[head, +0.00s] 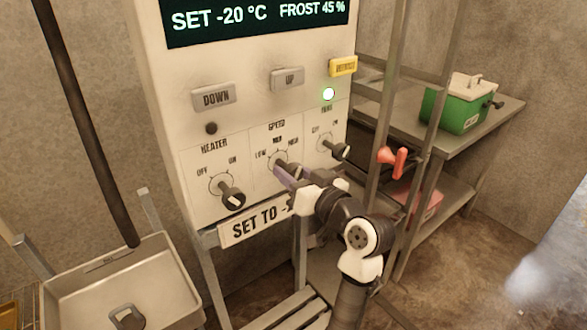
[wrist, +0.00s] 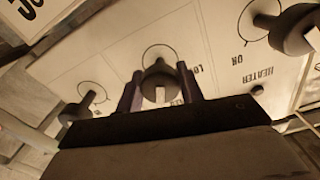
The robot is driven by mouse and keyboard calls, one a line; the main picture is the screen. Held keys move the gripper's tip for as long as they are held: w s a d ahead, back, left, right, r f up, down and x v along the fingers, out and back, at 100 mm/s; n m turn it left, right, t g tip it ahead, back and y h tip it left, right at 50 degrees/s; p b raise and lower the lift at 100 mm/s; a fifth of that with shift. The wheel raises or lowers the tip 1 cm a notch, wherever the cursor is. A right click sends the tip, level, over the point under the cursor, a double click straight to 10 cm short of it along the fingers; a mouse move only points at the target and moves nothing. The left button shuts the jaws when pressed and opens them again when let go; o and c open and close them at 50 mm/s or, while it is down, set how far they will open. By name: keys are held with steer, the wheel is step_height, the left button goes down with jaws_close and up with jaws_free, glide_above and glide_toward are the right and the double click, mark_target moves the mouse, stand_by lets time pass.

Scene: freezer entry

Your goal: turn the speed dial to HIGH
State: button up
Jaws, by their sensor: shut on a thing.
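The speed dial (wrist: 160,84) is a dark round knob with a pale pointer mark, on the white control panel (head: 240,135). In the head view it sits at the panel's middle under the word SPEED, with LOW, MED and HIGH around it, and my gripper mostly hides it. My gripper (head: 284,172) reaches it from the front right. In the wrist view my gripper's two purple fingers (wrist: 158,90) stand on either side of the dial, shut on it. The exact setting of the pointer is too small to tell.
The heater knob (head: 232,197) is left of the speed dial, and another knob (head: 340,150) is close on its right. DOWN (head: 214,96), UP (head: 287,79) and yellow (head: 343,66) buttons sit above. A metal post (head: 385,120) and a shelf with a green box (head: 458,106) stand right.

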steer(key=m+p, duration=0.2)
steer(key=m, duration=0.2)
steer(key=shift+m, duration=0.3)
steer(key=shift+p, duration=0.35)
steer(key=o, duration=1)
steer(key=b+v, duration=0.4)
steer(key=v, duration=1)
